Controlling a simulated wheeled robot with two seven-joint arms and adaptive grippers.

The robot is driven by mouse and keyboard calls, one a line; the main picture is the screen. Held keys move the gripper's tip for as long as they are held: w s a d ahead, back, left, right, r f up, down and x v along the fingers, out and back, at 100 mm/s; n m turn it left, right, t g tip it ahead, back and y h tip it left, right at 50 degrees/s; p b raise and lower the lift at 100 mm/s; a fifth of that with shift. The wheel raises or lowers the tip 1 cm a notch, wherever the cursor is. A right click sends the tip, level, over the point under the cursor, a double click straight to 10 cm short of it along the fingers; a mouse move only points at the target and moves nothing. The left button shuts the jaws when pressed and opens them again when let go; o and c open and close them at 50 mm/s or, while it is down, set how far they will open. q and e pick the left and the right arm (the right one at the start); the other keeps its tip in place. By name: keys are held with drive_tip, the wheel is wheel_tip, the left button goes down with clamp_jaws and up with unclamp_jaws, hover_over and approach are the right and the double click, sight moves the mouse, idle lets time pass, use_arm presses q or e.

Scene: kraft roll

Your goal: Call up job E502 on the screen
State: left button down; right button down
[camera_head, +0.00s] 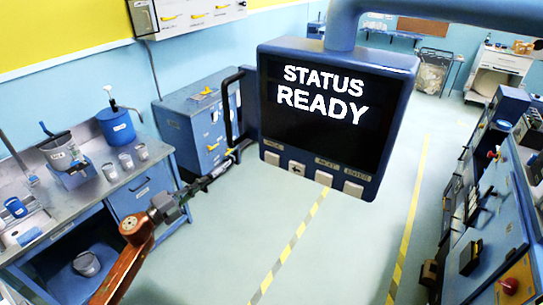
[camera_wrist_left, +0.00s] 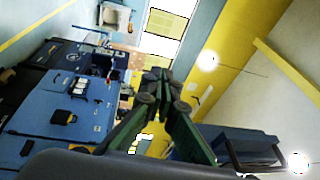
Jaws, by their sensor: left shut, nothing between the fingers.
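The screen (camera_head: 330,118) is a dark panel in a blue housing, hung from a thick blue arm. It reads "STATUS READY". A row of pale buttons runs along its lower edge: a leftmost button (camera_head: 272,158), a left-arrow button (camera_head: 297,168), one labelled NEXT (camera_head: 323,178) and one labelled ENTER (camera_head: 353,189). My left gripper (camera_head: 236,152) is shut and empty, left of the buttons and near the foot of the screen's side handle (camera_head: 229,108). Its closed fingers (camera_wrist_left: 163,88) also show in the left wrist view. My right gripper is not in view.
A workbench (camera_head: 150,185) with a blue pot (camera_head: 116,125) and cups stands at the left. A blue cabinet (camera_head: 190,125) stands behind the handle. Blue machine panels (camera_head: 490,215) line the right. The floor below the screen is clear, with yellow striped lines.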

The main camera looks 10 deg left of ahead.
use_arm(q)
drive_tip(key=s+d+r+m+g+h, duration=0.2)
drive_tip(key=s+d+r+m+h, duration=0.15)
drive_tip(key=d+r+m, duration=0.45)
drive_tip(key=m+g+y+p, duration=0.1)
drive_tip(key=m+g+p, duration=0.3)
drive_tip(key=m+g, duration=0.5)
approach(272, 159)
drive_tip(key=s+d+f+m+t, duration=0.2)
drive_tip(key=s+d+f, duration=0.15)
drive_tip(key=s, duration=0.55)
drive_tip(key=shift+w, duration=0.2)
drive_tip(key=w+d+p, duration=0.3)
drive_tip(key=w+p, duration=0.1)
drive_tip(key=w, duration=0.4)
drive_tip(key=shift+w+p, duration=0.2)
drive_tip(key=shift+p, duration=0.1)
